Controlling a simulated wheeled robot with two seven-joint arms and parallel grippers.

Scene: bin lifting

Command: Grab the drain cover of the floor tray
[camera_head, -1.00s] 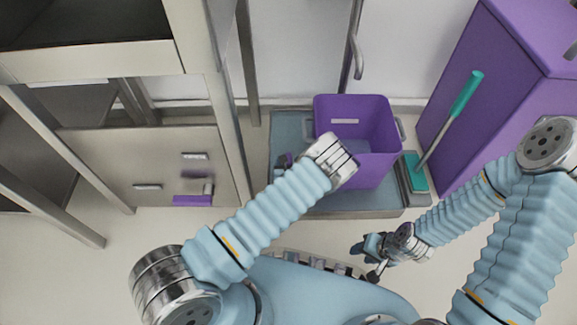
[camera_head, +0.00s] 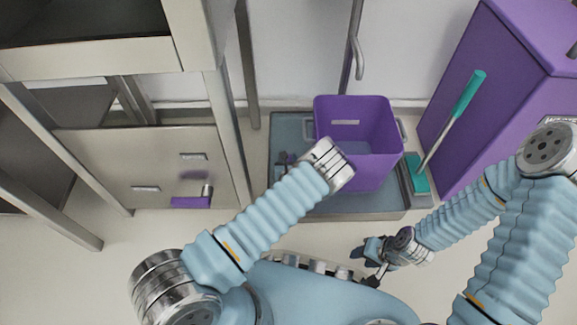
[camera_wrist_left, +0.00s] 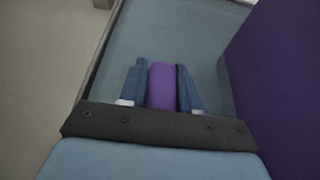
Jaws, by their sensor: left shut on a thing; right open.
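The floor tray (camera_head: 290,126) is a shallow blue-grey tray with a metal rim, on the floor against the back wall. My left gripper (camera_head: 284,160) is low over its left part, mostly hidden by my wrist in the head view. In the left wrist view, the two dark blue fingers (camera_wrist_left: 162,88) are shut on an upright purple piece (camera_wrist_left: 161,84), which I take to be the drain cover's grip. Whether it is lifted off the tray cannot be told. My right gripper (camera_head: 364,263) is open and empty over the floor in front of the tray.
A purple bin (camera_head: 376,172) stands in the tray, just right of my left gripper. A teal-handled brush (camera_head: 452,118) leans at the tray's right. A purple cabinet (camera_head: 505,90) stands further right, and a steel frame (camera_head: 228,140) at the left. The floor in front is clear.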

